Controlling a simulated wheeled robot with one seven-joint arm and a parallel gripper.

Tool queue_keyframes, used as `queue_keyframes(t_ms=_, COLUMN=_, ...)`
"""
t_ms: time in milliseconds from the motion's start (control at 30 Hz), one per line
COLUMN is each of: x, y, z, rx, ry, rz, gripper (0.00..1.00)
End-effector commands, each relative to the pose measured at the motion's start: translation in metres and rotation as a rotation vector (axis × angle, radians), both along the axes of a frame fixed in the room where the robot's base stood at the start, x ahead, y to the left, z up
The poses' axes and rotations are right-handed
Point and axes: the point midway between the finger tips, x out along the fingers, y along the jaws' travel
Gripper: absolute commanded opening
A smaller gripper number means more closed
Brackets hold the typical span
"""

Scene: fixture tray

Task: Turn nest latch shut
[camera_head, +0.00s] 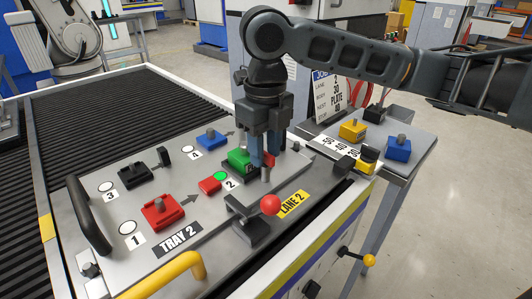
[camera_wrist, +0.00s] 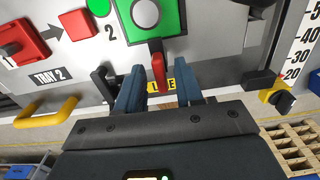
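The green block (camera_head: 238,158) with a silver knob sits at position 2 of the tray, and it also shows at the top of the wrist view (camera_wrist: 170,24). A red latch lever (camera_wrist: 158,68) points out from its near edge toward my gripper; in the head view only a small red part (camera_head: 266,174) shows below the fingers. My gripper (camera_wrist: 159,80) points down over the latch. Its two blue fingers are apart, one on each side of the red lever, with a gap visible on both sides. The fingers partly cover the head view of the latch (camera_head: 266,165).
A red-ball lever on a dark clamp (camera_head: 245,222) stands close in front of my gripper. A red block (camera_head: 163,212), black block (camera_head: 135,180) and blue block (camera_head: 211,139) are on the tray (camera_head: 100,190). The tray has a black handle (camera_head: 88,215) and yellow handle (camera_head: 168,275).

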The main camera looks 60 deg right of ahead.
Motion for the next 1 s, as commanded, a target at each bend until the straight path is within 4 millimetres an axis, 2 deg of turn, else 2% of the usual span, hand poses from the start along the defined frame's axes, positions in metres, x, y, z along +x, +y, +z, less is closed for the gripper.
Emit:
queue_keyframes(t_ms=700, x=0.0, y=0.0, z=0.047, rx=0.0, ry=0.0, rz=0.0, gripper=0.36)
queue_keyframes(t_ms=1000, x=0.0, y=0.0, z=0.05, rx=0.0, ry=0.0, rz=0.0, gripper=0.36)
